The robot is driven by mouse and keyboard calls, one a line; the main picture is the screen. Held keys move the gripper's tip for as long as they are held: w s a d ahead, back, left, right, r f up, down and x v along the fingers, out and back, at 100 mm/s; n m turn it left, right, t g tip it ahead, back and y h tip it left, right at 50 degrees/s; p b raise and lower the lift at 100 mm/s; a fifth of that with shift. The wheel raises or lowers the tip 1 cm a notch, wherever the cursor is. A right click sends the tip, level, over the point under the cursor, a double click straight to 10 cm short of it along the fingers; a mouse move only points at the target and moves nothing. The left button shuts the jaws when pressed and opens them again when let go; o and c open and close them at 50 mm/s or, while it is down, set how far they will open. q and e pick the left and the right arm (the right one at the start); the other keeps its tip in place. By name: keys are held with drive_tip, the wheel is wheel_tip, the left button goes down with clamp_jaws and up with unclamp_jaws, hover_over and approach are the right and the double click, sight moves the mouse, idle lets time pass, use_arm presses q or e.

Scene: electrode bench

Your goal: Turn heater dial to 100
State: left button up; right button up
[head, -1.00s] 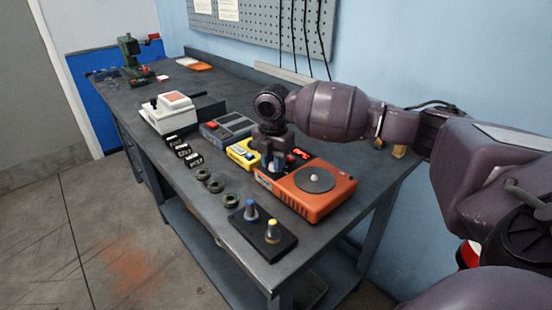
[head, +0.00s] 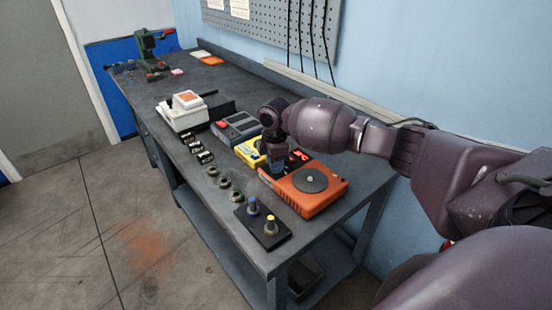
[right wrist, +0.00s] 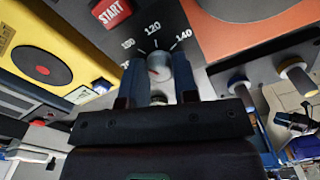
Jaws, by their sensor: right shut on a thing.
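The orange heater (head: 329,197) with a round dark plate stands near the front right of the bench. My right gripper (head: 278,170) points down at its left side in the head view. In the right wrist view its two fingers (right wrist: 160,82) are shut on a grey heater dial (right wrist: 159,66), one on each side. The dial sits on a dark panel (right wrist: 205,82) with a scale; 120 and 140 read clearly, and the mark to their left is blurred. A small red mark shows on the dial; its exact reading is unclear. My left gripper is out of view.
A red START button (right wrist: 112,12) and a yellow device (right wrist: 62,45) are close to the dial. A grey device (head: 236,128) and a white device (head: 183,116) stand farther left. A black holder (head: 262,231) with two knobbed pieces and several dark rings lie in front.

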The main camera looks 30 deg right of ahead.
idle(0.3)
drive_tip(key=o, duration=0.9)
wheel_tip(320, 180, up, 11)
drive_tip(key=shift+f+p, duration=0.1)
drive_tip(key=shift+p, duration=0.2)
drive_tip(key=shift+s+f, duration=0.1)
idle(0.4)
